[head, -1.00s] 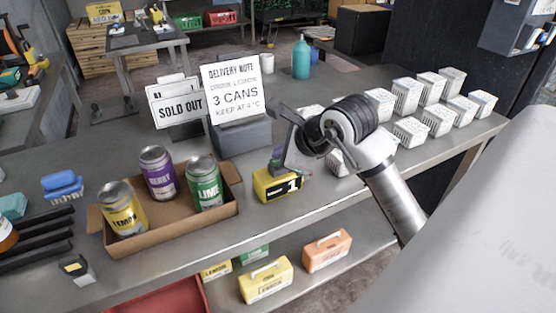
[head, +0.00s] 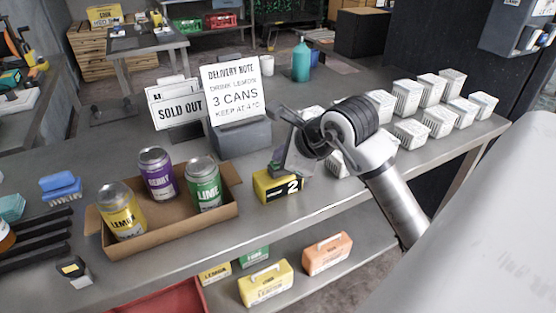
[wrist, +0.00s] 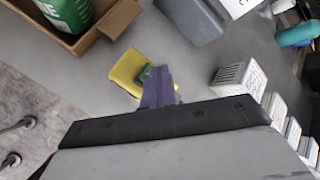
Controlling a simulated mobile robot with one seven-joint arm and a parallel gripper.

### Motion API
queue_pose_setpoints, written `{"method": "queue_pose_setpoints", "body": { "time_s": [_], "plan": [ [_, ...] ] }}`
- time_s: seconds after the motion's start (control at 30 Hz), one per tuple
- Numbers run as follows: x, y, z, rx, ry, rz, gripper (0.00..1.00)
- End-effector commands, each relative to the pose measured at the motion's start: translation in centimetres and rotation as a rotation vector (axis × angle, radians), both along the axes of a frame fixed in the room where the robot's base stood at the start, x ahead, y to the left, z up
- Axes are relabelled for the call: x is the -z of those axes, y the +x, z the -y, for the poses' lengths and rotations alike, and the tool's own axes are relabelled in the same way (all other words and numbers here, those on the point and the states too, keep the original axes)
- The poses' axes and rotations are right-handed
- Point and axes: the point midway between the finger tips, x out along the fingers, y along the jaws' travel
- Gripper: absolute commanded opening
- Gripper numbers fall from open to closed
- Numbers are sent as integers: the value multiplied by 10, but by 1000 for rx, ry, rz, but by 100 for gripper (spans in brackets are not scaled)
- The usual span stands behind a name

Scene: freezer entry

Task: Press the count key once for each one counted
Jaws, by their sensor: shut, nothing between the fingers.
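A yellow and black counter (head: 278,187) stands on the steel bench and its display reads 2. In the wrist view the yellow counter body (wrist: 124,72) shows with a green key (wrist: 146,73) on top. My gripper (head: 277,167) is shut and empty, pointing down right over the counter; I cannot tell whether it touches the key. An open cardboard tray (head: 170,229) to the left holds three cans: a yellow lemon can (head: 122,212), a purple berry can (head: 157,174) and a green lime can (head: 203,185). A delivery note (head: 232,92) behind reads 3 cans.
A sold out sign (head: 180,110) stands beside the note. Several white cartons (head: 411,132) fill the bench's right side. A teal bottle (head: 301,60) stands at the back. Yellow and orange boxes (head: 327,254) sit on the shelf below. A blue block (head: 61,186) lies at left.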

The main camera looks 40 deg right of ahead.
Motion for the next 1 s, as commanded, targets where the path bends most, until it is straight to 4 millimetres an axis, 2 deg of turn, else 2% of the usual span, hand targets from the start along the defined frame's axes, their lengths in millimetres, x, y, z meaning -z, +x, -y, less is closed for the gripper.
{"method": "queue_pose_setpoints", "body": {
  "time_s": [0.33, 0.73, 1.0],
  "plan": [
    [-16, 0, 0, -1, -1, -1, 0],
    [-19, 0, 0, 0, 0, 0, 0],
    [-44, 0, 0, 0, -1, 1, 0]
  ]
}}
